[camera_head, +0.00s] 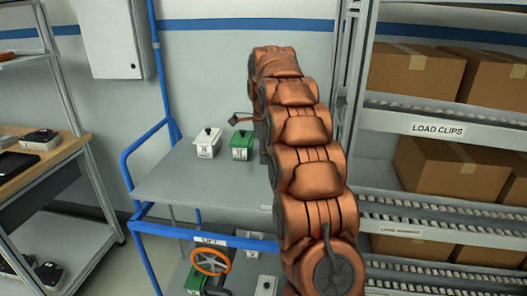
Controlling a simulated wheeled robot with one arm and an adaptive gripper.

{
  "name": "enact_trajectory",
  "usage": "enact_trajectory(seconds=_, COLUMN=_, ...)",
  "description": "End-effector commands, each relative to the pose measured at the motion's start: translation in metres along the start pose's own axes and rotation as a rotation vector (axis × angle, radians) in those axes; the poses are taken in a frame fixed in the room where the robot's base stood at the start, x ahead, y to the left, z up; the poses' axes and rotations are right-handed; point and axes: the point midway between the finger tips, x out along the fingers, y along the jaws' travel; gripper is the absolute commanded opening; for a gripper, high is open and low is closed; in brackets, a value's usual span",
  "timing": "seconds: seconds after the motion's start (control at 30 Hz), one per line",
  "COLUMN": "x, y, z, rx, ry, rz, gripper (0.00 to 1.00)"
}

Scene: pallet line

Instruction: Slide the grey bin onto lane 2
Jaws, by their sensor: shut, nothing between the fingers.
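Roller lanes fill the rack at right, with an upper lane (440,113) labelled "LOAD CLIPS" and a lower lane (430,208). No lane 2 marking is readable.
Cardboard boxes (415,75) fill the rack's levels. A wooden-topped bench (75,145) with devices stands at left. The cart top's left part is clear.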

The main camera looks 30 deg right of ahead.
Motion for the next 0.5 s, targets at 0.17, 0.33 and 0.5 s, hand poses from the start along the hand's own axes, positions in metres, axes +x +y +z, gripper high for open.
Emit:
enact_trajectory(seconds=0.17, x=0.017, y=0.001, z=0.0, rx=0.0, ry=0.001, rz=0.002, gripper=0.0)
enact_trajectory(seconds=0.33, x=0.035, y=0.001, z=0.0, rx=-0.001, ry=0.001, rz=0.002, gripper=0.0)
enact_trajectory(seconds=0.5, x=0.056, y=0.001, z=0.001, rx=-0.002, ry=0.001, rz=0.003, gripper=0.0)
